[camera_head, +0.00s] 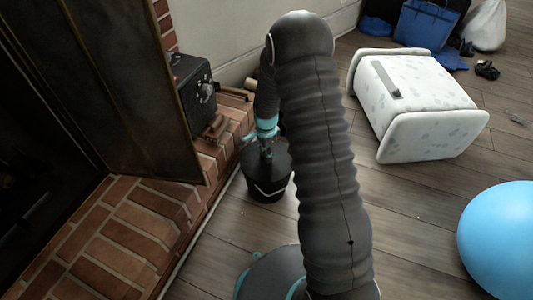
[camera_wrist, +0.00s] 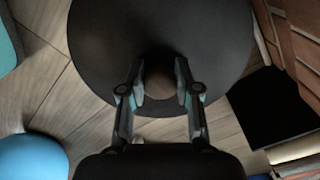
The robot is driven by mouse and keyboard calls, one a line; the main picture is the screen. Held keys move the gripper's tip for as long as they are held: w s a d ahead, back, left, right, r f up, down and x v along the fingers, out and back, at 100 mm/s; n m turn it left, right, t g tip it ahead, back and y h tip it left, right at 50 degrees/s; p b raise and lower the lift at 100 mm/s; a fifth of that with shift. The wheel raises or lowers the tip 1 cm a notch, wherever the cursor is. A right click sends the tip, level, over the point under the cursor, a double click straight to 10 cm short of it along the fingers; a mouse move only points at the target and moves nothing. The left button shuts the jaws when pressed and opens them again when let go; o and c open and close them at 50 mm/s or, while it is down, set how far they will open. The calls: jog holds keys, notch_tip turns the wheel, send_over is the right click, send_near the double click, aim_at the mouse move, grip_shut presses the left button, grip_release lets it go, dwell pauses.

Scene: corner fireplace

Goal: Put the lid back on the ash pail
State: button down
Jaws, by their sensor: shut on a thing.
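The black ash pail (camera_head: 268,190) stands upright on the wood floor, beside the brick hearth, with a pale wire handle across its front. The round dark lid (camera_head: 280,160) is over the pail's top in the head view; I cannot tell whether it touches the rim. My gripper (camera_head: 266,149) points down at the lid, partly behind my arm. In the wrist view my gripper (camera_wrist: 160,88) is shut on the knob at the middle of the lid (camera_wrist: 105,45). The lid's disc hides the pail beneath it there.
The brick hearth (camera_head: 135,215) and a dark metal door panel (camera_head: 120,80) are left of the pail. A black box (camera_head: 193,95) stands on the hearth. A white patterned stool (camera_head: 415,90) lies right of my arm, and a blue ball (camera_head: 505,240) is farther right. Floor between is clear.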

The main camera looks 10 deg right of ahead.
jog(key=shift+c, duration=1.3)
grip_release()
jog(key=shift+r, duration=0.15)
jog(key=shift+r+p, duration=2)
jog(key=shift+r, duration=1.3)
grip_shut()
